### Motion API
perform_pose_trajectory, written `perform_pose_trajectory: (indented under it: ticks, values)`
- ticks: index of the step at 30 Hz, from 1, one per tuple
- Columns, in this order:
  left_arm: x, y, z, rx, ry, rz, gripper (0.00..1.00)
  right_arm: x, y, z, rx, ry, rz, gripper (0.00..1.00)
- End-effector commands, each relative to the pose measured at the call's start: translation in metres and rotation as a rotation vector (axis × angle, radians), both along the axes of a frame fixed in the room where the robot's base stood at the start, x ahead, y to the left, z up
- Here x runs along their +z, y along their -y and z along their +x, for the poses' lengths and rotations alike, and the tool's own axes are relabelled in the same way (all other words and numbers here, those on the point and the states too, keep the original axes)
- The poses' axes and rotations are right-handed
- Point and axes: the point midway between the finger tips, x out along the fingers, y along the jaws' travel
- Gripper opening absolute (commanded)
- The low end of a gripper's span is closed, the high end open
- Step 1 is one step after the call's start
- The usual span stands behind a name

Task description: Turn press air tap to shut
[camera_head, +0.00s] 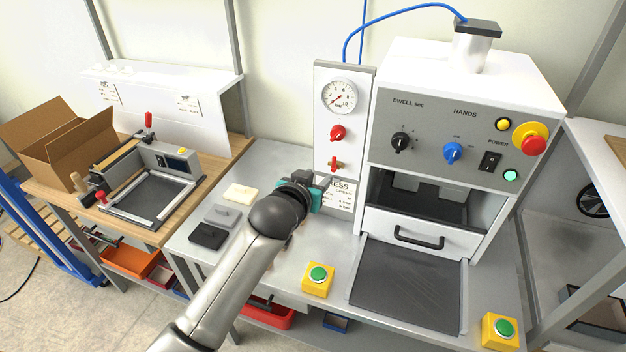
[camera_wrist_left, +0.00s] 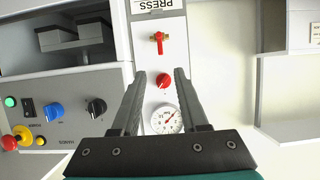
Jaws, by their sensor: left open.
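The press air tap (camera_head: 335,165) is a small red handle with brass-coloured fittings on the white upright panel, below a round red knob (camera_head: 337,132). In the left wrist view, which is turned upside down, the tap (camera_wrist_left: 158,42) shows beyond the fingertips, and the red knob (camera_wrist_left: 163,81) shows between the fingers. My left gripper (camera_head: 322,186) is in front of the panel's lower part, below the tap in the head view. My right gripper is not in view.
A pressure gauge (camera_head: 339,96) sits above the knob. The press (camera_head: 462,115) with its dials and buttons stands close on the right. Yellow boxes with green buttons (camera_head: 318,280) stand on the bench. Pads (camera_head: 222,215) lie left of my arm. A fixture (camera_head: 150,190) stands farther left.

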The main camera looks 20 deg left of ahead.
Motion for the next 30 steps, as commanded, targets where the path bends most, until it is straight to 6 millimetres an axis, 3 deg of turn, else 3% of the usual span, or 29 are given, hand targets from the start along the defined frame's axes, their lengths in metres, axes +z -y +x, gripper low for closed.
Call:
perform_pose_trajectory:
  ticks: [9,30]
  values:
    - [0.008,-0.001,-0.020,0.001,-0.001,0.001,0.44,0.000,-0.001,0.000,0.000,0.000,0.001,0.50]
    - [0.008,-0.001,-0.020,0.000,0.000,0.000,0.44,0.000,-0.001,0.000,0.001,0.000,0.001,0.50]
